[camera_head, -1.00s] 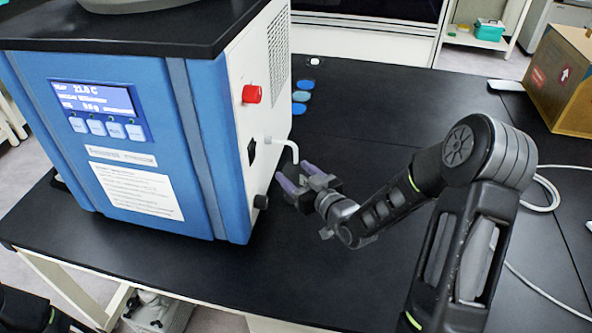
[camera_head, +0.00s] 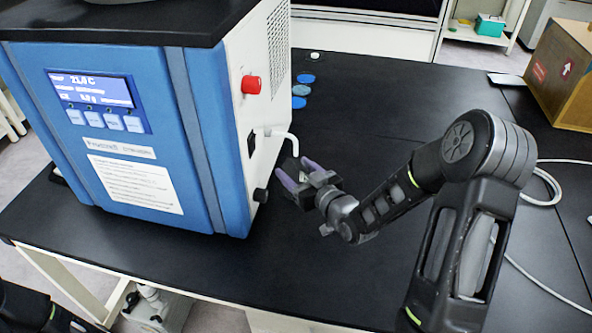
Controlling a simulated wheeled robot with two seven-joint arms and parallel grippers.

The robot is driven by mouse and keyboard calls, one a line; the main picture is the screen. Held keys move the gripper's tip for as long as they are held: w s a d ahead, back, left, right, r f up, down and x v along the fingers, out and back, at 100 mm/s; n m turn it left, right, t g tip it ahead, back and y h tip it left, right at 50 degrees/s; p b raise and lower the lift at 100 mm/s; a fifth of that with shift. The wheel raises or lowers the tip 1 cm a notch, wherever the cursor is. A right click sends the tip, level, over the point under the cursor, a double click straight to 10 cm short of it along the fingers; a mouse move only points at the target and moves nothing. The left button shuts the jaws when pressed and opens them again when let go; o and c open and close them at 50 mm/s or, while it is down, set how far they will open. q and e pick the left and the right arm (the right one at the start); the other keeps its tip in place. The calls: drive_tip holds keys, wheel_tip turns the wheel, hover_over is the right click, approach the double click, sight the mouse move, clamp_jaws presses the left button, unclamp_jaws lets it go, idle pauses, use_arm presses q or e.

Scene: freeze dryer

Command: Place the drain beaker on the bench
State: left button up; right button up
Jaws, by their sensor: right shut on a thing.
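My right gripper (camera_head: 292,167) is just below and beside the white drain spout (camera_head: 284,136) on the right side of the blue freeze dryer (camera_head: 120,160). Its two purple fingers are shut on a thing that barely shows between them. It is probably the clear drain beaker, but its outline cannot be made out. I cannot tell whether it touches the black bench (camera_head: 390,120). My left gripper is not in view; only part of my left arm shows at the bottom left corner.
Blue discs (camera_head: 299,102) lie on the bench behind the gripper. A cardboard box (camera_head: 562,80) and a white cable (camera_head: 545,190) are at the right. The middle of the bench is clear.

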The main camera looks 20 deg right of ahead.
drive_tip(key=shift+f, duration=0.3)
drive_tip(key=o, duration=1.7)
drive_tip(key=shift+r, duration=0.1)
drive_tip(key=shift+c, duration=0.2)
drive_tip(key=shift+b+v, duration=0.8)
drive_tip(key=shift+v, duration=3.15)
